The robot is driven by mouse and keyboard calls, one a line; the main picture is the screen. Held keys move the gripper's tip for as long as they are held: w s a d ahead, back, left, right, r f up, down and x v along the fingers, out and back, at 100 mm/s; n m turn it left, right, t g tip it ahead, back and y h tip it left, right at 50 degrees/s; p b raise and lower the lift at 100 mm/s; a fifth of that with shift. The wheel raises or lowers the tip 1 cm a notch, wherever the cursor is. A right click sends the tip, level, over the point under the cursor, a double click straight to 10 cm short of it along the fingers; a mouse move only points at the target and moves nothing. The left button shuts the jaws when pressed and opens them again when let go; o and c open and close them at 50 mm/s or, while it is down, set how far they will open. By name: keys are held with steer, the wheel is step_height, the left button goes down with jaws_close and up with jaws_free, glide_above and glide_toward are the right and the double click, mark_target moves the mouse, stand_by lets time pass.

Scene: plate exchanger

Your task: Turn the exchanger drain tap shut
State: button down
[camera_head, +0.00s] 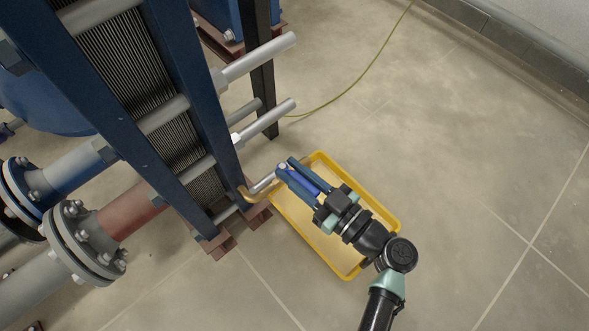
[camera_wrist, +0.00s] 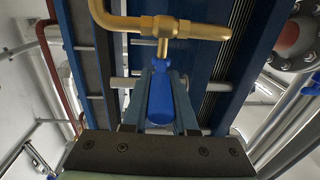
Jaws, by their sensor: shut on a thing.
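The drain tap has a brass body (camera_wrist: 190,28) with a bent brass pipe, low on the exchanger; in the head view the pipe (camera_head: 250,194) curves down at the frame's foot. Its blue lever (camera_wrist: 160,98) hangs from a short brass stem and lies crosswise to the brass body in the wrist view. My gripper (camera_head: 287,170) reaches in from the lower right, over a yellow tray (camera_head: 378,198). In the wrist view its two fingers (camera_wrist: 160,82) stand on either side of the lever, shut on it. The fingers partly hide the tap in the head view.
The exchanger's blue frame (camera_head: 195,70) and plate pack stand at the left, with grey rods (camera_head: 260,62) sticking out. Flanged pipes (camera_head: 90,235) lie at the lower left. A thin green hose or cable (camera_head: 365,72) runs over the floor. The floor at the right is clear.

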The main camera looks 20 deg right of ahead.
steer(key=shift+s+a+m+t+h, duration=0.15)
steer(key=shift+m+t+h, duration=0.15)
steer(key=shift+m+h, duration=0.45)
steer(key=c, duration=0.7)
jaws_free()
steer(key=v, duration=1.3)
steer(key=shift+b, duration=0.45)
